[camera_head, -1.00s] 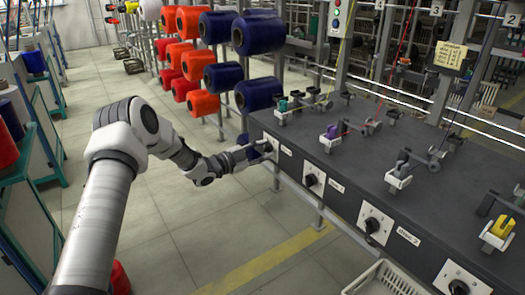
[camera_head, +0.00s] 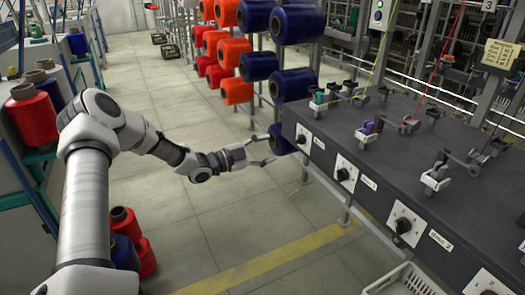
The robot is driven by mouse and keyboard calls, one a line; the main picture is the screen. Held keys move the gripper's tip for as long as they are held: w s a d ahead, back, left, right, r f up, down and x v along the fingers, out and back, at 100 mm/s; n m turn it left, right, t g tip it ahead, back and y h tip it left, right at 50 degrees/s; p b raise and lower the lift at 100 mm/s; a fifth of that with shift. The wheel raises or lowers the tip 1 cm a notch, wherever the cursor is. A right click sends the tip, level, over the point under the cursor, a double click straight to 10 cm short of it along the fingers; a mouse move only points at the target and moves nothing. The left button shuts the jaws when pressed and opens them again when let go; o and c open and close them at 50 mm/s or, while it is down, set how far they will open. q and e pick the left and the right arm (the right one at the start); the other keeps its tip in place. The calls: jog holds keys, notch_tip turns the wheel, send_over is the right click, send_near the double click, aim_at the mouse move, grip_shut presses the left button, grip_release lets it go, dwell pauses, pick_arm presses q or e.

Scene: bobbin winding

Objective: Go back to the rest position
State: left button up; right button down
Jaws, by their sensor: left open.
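My left arm comes in from the left, bent at the elbow, and reaches right across the aisle. My left gripper (camera_head: 262,151) is open and empty, with its fingers spread. In the picture its tips lie close to a dark blue spool (camera_head: 281,139) and the left end of the winding machine (camera_head: 345,125). I cannot tell whether they touch anything. My right gripper is not in view.
The machine's front has several black knobs (camera_head: 403,225). A rack of orange and blue spools (camera_head: 236,91) stands behind the gripper. Shelves with a red spool (camera_head: 32,115) are at left. A pale crate (camera_head: 403,281) is at lower right. The tiled floor between is clear.

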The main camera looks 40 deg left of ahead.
pick_arm(q)
jog(key=shift+v, duration=0.75)
